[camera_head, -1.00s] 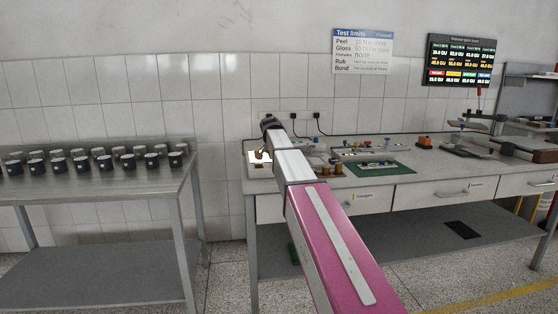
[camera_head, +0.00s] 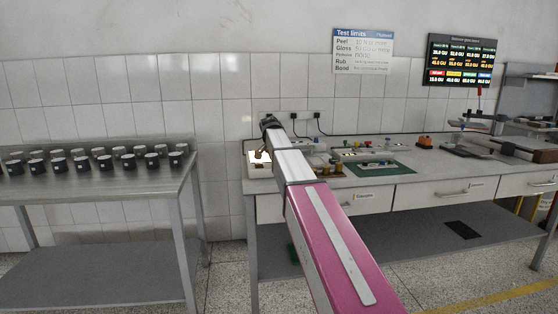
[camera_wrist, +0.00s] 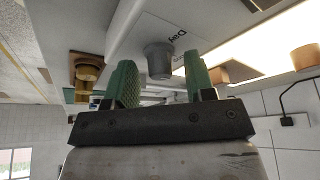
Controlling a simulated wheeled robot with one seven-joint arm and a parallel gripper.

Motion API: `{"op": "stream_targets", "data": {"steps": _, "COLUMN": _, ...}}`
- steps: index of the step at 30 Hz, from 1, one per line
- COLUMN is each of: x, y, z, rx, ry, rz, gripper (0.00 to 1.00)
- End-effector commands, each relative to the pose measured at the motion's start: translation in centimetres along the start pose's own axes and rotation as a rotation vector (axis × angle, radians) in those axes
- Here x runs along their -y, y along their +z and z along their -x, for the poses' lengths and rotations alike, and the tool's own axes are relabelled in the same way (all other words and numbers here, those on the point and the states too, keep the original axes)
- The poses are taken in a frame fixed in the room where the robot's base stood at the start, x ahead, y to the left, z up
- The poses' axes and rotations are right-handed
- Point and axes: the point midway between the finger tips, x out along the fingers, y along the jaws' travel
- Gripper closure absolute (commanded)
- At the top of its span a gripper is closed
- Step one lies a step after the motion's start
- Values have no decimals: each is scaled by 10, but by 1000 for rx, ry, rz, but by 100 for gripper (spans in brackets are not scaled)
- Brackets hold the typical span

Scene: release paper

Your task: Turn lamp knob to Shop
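The lamp knob (camera_wrist: 158,58) is a short grey cylinder on a pale panel in the wrist view, which looks upside down. The word "Day" is printed on the panel beside it; I cannot read a "Shop" mark. My gripper (camera_wrist: 160,66) is open, with one green finger on each side of the knob in the picture. Gaps show between knob and fingers; I cannot tell how far the fingertips reach around it. In the head view, the lit lamp box (camera_head: 256,157) stands at the bench's left end, and my arm hides the knob.
The bench (camera_head: 440,179) continues right, with a green mat (camera_head: 385,170) and small items on it. A metal table (camera_head: 100,187) with several dark cups stands at the left, across a gap. The tiled wall is close behind the lamp.

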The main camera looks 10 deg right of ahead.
Motion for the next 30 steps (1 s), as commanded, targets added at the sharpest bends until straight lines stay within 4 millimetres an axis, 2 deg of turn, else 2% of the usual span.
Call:
{"op": "stream_targets", "data": {"steps": 5, "x": 0, "y": 0, "z": 9, "rx": 0, "ry": 0, "rz": 1, "gripper": 50}}
{"op": "stream_targets", "data": {"steps": 15, "x": 0, "y": 0, "z": 69, "rx": -1, "ry": -1, "rz": 0, "gripper": 50}}
{"op": "stream_targets", "data": {"steps": 21, "x": 0, "y": 0, "z": 97, "rx": 0, "ry": 0, "rz": 0, "gripper": 50}}
{"op": "stream_targets", "data": {"steps": 30, "x": 0, "y": 0, "z": 108, "rx": 0, "ry": 0, "rz": 0, "gripper": 50}}
